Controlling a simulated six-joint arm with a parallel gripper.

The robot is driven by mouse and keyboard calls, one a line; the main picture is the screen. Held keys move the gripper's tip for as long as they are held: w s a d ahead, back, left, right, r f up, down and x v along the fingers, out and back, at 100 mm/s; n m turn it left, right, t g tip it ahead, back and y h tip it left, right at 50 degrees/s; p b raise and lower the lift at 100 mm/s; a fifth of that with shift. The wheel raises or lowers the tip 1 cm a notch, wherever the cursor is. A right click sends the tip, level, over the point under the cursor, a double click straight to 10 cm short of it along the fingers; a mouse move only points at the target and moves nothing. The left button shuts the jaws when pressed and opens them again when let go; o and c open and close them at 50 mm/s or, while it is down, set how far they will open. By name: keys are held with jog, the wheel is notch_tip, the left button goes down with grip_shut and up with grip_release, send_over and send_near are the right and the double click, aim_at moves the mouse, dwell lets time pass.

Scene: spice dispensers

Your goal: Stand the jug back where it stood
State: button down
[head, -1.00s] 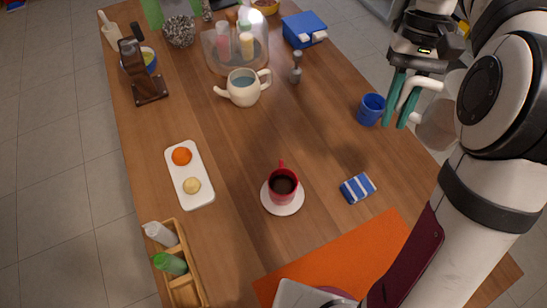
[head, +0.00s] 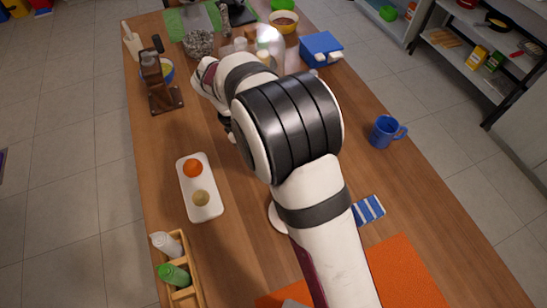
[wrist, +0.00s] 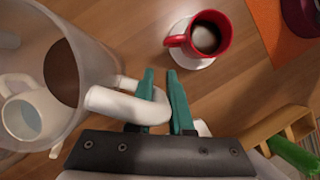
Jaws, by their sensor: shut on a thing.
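The jug (wrist: 95,55) is a large clear vessel with a white handle (wrist: 128,104), at the left of the wrist view. My gripper (wrist: 160,78) has its teal fingers shut on that handle. A cream teapot (wrist: 30,118) shows beside and partly through the jug wall. In the head view my arm hides the jug, the teapot and most of my gripper. I cannot tell how high the jug is or whether it is tilted.
A red mug (wrist: 204,38) of dark drink stands on a white saucer (wrist: 190,62). A white tray (head: 213,211), wooden bottle rack (head: 186,247), grinder (head: 163,95), blue mug (head: 384,132), blue box (head: 320,47) and striped cloth (head: 369,210) lie around. Bare table shows at right (head: 430,200).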

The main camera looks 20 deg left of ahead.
jog(key=f, duration=1)
jog(key=shift+s+a+f, duration=0.1)
jog(key=shift+a, duration=0.15)
jog(key=shift+f, duration=0.15)
jog(key=c, duration=0.8)
grip_release()
